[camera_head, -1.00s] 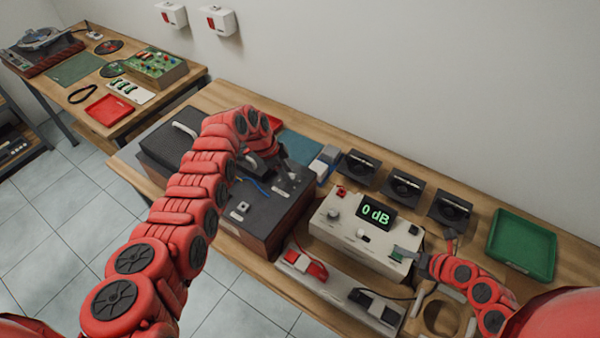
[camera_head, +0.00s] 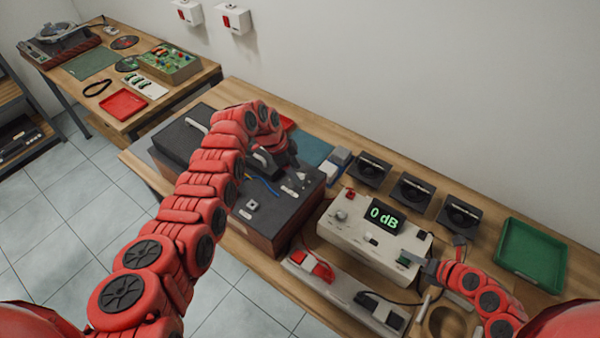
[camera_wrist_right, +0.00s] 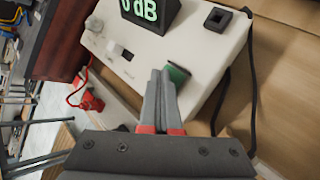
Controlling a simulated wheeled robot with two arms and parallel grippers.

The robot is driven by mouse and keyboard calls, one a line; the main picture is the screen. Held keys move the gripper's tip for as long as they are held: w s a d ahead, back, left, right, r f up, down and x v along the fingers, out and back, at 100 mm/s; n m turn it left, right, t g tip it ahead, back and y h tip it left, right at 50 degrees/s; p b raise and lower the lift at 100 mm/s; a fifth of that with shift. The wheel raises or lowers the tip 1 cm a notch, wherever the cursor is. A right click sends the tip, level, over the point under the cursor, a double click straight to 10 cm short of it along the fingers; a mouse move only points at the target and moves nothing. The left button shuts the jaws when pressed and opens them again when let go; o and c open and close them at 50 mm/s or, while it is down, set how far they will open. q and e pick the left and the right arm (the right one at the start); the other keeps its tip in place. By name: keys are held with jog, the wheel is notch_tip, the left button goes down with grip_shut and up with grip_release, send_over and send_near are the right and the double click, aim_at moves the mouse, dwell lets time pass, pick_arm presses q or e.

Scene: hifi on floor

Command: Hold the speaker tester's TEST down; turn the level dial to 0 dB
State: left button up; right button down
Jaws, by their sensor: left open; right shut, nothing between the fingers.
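The speaker tester (camera_head: 345,236) is a cream box on the bench. Its tilted black display (camera_head: 383,218) reads "0 dB" in green. A pale round dial (camera_head: 341,215) sits on its left part. The green TEST button (camera_head: 404,260) is near its right front; it also shows in the right wrist view (camera_wrist_right: 178,72). My right gripper (camera_head: 418,261) is shut and empty, its fingertips (camera_wrist_right: 164,76) at the button's edge. I cannot tell whether the button is pressed. My left gripper (camera_head: 277,168) is open above the dark amplifier-like box (camera_head: 270,210), away from the tester.
Several black speaker units (camera_head: 412,188) stand behind the tester. A green tray (camera_head: 530,255) lies to the right. A power strip with a red plug (camera_head: 318,266) and a black plug lies in front, with cables nearby. A second table with a red tray (camera_head: 123,103) stands far left.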

pick_arm(q)
jog(key=v, duration=1)
jog(key=shift+a+r, duration=0.2)
jog(key=shift+r, duration=0.1)
jog(key=shift+s+d, duration=0.1)
jog(key=s+d+n+t+y, duration=0.1)
jog(key=d+n+y, duration=0.1)
jog(key=n, duration=0.5)
jog(key=s+d+n+t+y, duration=0.1)
jog(key=d+n+y, duration=0.1)
jog(key=n, duration=0.5)
jog(key=s+d+n+t+y, duration=0.1)
jog(key=s+d+n+y, duration=0.1)
jog(key=n, duration=0.5)
jog(key=shift+s+d+n+t, duration=0.1)
jog(key=shift+d+n+t, duration=0.25)
jog(key=shift+d, duration=0.2)
jog(key=shift+f, duration=0.1)
